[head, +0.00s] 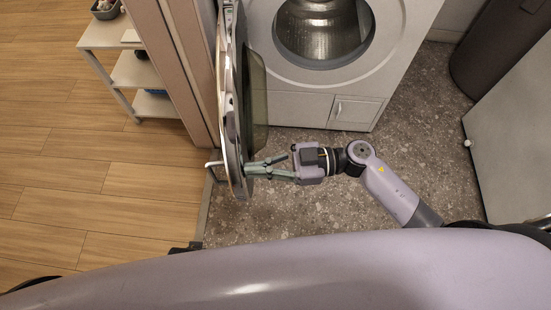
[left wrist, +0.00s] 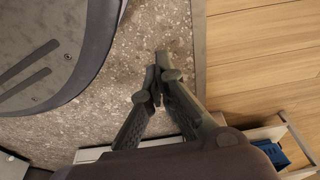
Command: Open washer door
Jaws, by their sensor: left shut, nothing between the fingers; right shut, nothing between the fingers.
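The white washer (head: 395,60) stands at the top middle of the head view, with its metal drum (head: 318,30) visible through the uncovered opening. Its round door (head: 233,95) is swung wide to the left and shows nearly edge-on, with a shiny rim and a dark glass bulge on the drum side. My left gripper (left wrist: 159,75) is shut and empty above the speckled floor in the left wrist view.
A brown panel (head: 180,60) stands just left of the door, with a small pale bar (head: 213,164) beside the rim. A white shelf (head: 135,70) is further left. A dark bin (head: 500,50) and a white panel (head: 515,130) are at the right. Speckled floor (head: 300,215) is open in front.

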